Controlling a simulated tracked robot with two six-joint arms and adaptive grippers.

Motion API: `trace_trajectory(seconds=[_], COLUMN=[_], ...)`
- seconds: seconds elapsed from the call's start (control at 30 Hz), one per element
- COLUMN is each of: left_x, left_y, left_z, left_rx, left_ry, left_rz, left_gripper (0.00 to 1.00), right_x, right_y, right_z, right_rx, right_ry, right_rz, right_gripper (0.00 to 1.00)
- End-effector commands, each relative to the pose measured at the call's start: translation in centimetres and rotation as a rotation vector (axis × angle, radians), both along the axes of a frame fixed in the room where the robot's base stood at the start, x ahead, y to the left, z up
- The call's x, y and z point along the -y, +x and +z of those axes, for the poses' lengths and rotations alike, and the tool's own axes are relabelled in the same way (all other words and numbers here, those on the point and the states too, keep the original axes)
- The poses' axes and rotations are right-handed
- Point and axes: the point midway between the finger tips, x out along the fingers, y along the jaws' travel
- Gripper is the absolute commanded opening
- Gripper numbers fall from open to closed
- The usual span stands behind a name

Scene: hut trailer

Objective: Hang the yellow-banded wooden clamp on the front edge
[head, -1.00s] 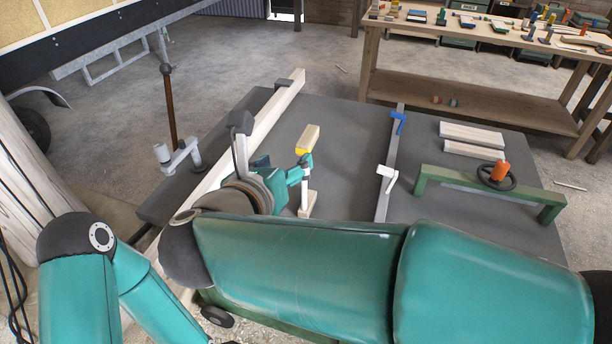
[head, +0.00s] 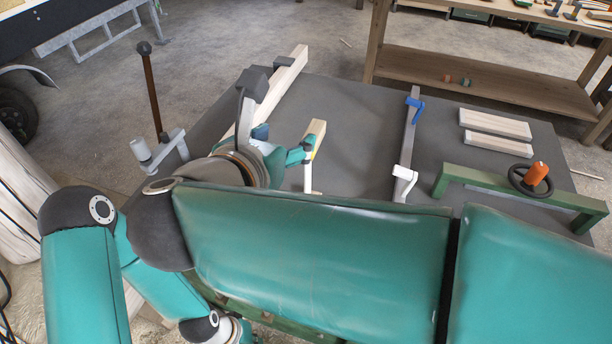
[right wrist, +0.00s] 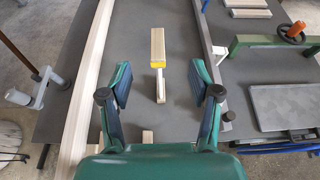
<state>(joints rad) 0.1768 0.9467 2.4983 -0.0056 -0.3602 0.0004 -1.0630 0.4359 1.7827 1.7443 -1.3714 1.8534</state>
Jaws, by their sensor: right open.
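The yellow-banded wooden clamp (head: 318,135) stands out over the grey table top (head: 345,110), with a pale wooden jaw, a yellow band and a light rod below it. In the right wrist view the clamp (right wrist: 157,48) is ahead of the gripper, lined up near the middle between the fingers. My right gripper (right wrist: 160,95) is open and empty, one finger on each side. In the head view my right gripper (head: 300,153) overlaps the clamp's band; its arm hides the table's front edge.
A long pale beam (head: 285,80) lies left of the clamp. A metal bar clamp with blue and white parts (head: 408,140) lies to the right, then two pale boards (head: 495,123) and a green frame clamp with an orange handle (head: 520,190). A lever post (head: 152,95) stands left.

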Motion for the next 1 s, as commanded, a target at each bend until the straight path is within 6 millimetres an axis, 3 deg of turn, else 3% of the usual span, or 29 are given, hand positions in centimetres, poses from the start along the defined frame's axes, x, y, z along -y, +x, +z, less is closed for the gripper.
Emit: trace_trajectory(seconds=[0.03,0.1,0.43,0.67,1.0], left_x=[0.0,0.0,0.0,0.0,0.0], left_y=[0.0,0.0,-0.1,-0.1,0.0], left_z=[-1.5,-2.5,-6.2,-5.9,-4.8], left_rx=[-0.001,-0.001,-0.001,-0.001,0.0], left_ry=[0.0,0.0,0.0,0.0,0.0], left_rz=[0.0,0.0,0.0,0.0,0.0], left_gripper=[0.0,0.0,0.0,0.0,0.0], right_x=[-0.1,-0.3,-0.8,-0.3,1.7], right_y=[0.0,-0.1,-0.1,1.7,7.9], right_z=[-1.5,-2.5,-6.2,-7.0,-9.7], right_rx=[0.0,0.001,0.001,-0.001,-0.002], right_ry=[0.0,0.0,0.0,-0.002,-0.003], right_rz=[0.003,0.009,0.023,0.021,0.023], right_gripper=[0.62,0.62,0.62,0.62,0.62])
